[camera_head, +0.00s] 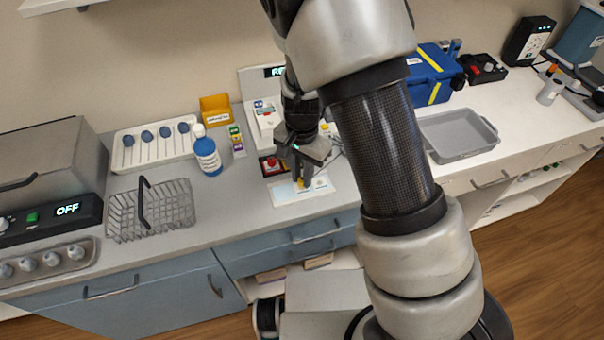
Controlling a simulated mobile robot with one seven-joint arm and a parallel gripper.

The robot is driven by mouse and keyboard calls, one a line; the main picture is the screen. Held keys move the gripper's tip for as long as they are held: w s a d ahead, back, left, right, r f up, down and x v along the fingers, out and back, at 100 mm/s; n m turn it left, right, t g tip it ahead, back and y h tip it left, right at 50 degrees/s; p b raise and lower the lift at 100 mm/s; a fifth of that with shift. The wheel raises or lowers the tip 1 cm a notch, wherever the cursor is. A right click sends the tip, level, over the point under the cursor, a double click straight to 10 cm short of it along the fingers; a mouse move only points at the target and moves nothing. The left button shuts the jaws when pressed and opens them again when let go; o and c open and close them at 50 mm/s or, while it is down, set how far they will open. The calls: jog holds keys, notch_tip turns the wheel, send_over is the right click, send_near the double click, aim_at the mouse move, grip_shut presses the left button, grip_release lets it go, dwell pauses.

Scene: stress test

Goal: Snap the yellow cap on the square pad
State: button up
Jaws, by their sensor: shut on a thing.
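My gripper (301,178) points down over a white flat board (284,196) near the front edge of the counter. Pale markings show on the board on both sides of the gripper, but the square pad cannot be told apart at this size. The gripper and cap hide part of the board.
A red-and-black box (271,165) and a white device (262,115) stand behind the board. A blue-and-white bottle (207,155), wire basket (150,209) and vial rack (237,140) are to the left. A grey tray (457,137) is right of my arm. Clear counter lies left of the board.

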jog(key=shift+f+b, duration=0.5)
jog(key=shift+f, duration=0.25)
dwell(1.0)
